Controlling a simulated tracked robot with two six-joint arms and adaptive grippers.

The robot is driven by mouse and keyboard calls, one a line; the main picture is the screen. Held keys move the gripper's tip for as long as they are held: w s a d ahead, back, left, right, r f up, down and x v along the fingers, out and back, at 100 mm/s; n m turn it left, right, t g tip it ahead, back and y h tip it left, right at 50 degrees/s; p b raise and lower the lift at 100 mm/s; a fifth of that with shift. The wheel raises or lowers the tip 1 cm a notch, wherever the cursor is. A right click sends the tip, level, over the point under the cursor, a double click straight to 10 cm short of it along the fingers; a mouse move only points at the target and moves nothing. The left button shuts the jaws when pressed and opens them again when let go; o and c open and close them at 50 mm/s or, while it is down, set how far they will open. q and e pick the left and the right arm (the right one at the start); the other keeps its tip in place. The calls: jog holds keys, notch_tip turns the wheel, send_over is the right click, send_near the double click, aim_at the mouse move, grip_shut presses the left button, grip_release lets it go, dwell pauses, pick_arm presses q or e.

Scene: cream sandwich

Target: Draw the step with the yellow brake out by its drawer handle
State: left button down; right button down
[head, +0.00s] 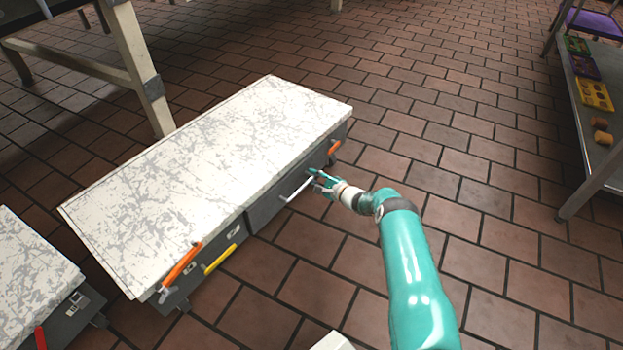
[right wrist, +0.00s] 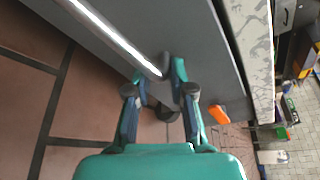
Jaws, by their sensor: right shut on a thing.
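The step with the yellow brake (head: 220,260) is a long low block with a scuffed white top (head: 215,165) and grey sides. A silver drawer handle (head: 296,191) stands out from its grey drawer front, right of the yellow brake. The bar also shows in the right wrist view (right wrist: 115,38), against the grey front (right wrist: 185,30). My right gripper (head: 314,176) is shut on the handle near its far end; the fingertips (right wrist: 168,74) close around the bar's end in the wrist view. I cannot see a clear gap around the drawer front. My left gripper is not in view.
Orange levers sit at the step's near (head: 181,265) and far (head: 335,147) ends. Another step (head: 30,262) with a red brake (head: 40,338) stands at left. A metal table (head: 603,130) stands at right. The tiled floor (head: 440,200) before the drawer is mostly clear.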

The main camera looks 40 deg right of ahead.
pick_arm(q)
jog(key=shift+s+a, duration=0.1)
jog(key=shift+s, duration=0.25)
pick_arm(e)
jog(key=shift+s+d, duration=0.2)
jog(key=shift+s, duration=0.1)
jog(key=shift+f, duration=0.1)
jog(key=shift+s, duration=0.1)
jog(key=shift+s+d, duration=0.55)
jog(key=shift+d, duration=0.05)
jog(key=c, duration=0.9)
grip_release()
jog(key=shift+a, duration=0.1)
jog(key=shift+c, duration=0.2)
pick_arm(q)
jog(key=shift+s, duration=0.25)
pick_arm(e)
jog(key=shift+w, duration=0.1)
jog(key=v, duration=1.2)
